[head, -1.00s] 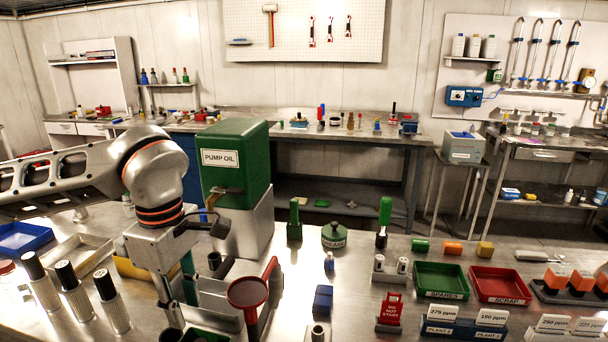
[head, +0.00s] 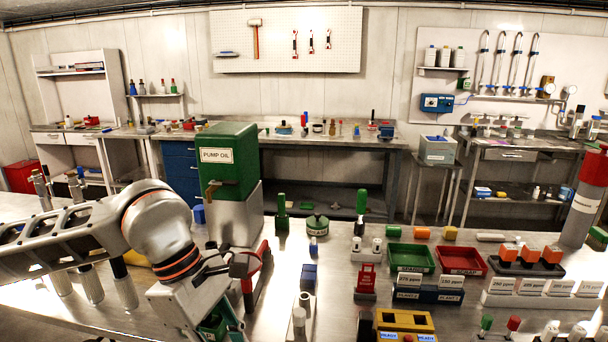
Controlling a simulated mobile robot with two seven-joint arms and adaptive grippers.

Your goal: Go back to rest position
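My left arm enters from the left edge and crosses low over the near left part of the workbench. Its wrist bends downward, and the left gripper (head: 204,316) sits at the bottom of the head view, in front of the green pump oil container. Its fingertips are hidden or cut off there, so I cannot tell whether it is open or shut or holds anything. My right arm and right gripper are out of view.
The green pump oil container (head: 227,168) stands behind the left wrist. Green (head: 408,257) and red (head: 461,260) trays lie right of centre. A large cylinder (head: 582,203) stands at the right.

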